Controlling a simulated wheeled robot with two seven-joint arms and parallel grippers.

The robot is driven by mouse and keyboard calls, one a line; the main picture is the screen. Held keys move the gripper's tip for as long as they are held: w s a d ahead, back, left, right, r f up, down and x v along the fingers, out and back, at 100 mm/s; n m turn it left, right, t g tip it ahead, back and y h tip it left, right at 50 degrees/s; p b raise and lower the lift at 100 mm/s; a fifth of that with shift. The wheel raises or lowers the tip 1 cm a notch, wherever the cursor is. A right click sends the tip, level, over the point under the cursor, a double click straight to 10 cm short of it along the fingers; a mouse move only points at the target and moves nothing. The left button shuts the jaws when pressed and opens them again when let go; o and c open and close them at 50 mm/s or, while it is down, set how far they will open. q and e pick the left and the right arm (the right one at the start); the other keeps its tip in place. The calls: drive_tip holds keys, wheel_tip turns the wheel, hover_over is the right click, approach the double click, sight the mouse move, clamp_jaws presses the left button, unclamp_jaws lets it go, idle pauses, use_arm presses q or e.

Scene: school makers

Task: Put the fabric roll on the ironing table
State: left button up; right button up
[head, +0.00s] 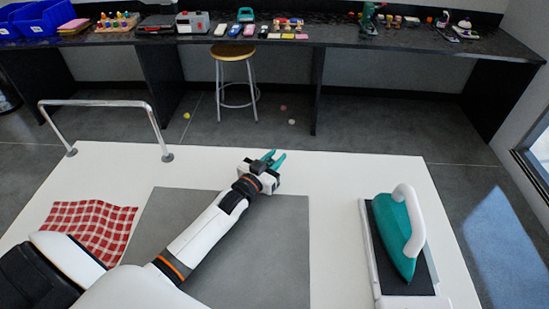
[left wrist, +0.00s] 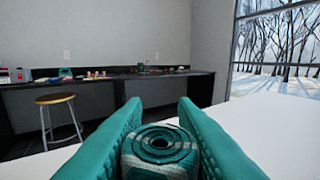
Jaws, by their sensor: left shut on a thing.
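The fabric roll (left wrist: 160,148), teal and white with a spiral end, lies between the two teal fingers of my left gripper (left wrist: 160,135) in the left wrist view. The gripper is shut on it. In the head view my left gripper (head: 273,161) is over the far part of the white ironing table (head: 340,170), near its back edge. The roll cannot be made out clearly there, and I cannot tell whether it touches the table. My right gripper is not in view.
A teal iron (head: 394,240) stands on its rest at the right. A grey mat (head: 280,250) covers the table's middle, with a red checked cloth (head: 92,226) left of it. A metal rail (head: 100,103) rises at the back left. A stool (head: 232,53) and workbench (head: 330,35) stand beyond.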

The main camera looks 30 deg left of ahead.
use_arm(q)
drive_tip(key=shift+f, duration=0.1)
drive_tip(key=o, duration=1)
drive_tip(key=shift+c, duration=0.2)
drive_tip(key=shift+s, duration=0.3)
drive_tip(key=s, duration=0.3)
drive_tip(key=s+b, duration=0.1)
drive_tip(key=s, duration=0.3)
drive_tip(key=s+a, duration=0.1)
drive_tip(key=s, duration=0.3)
drive_tip(key=shift+s, duration=0.2)
drive_tip(key=shift+d, duration=0.1)
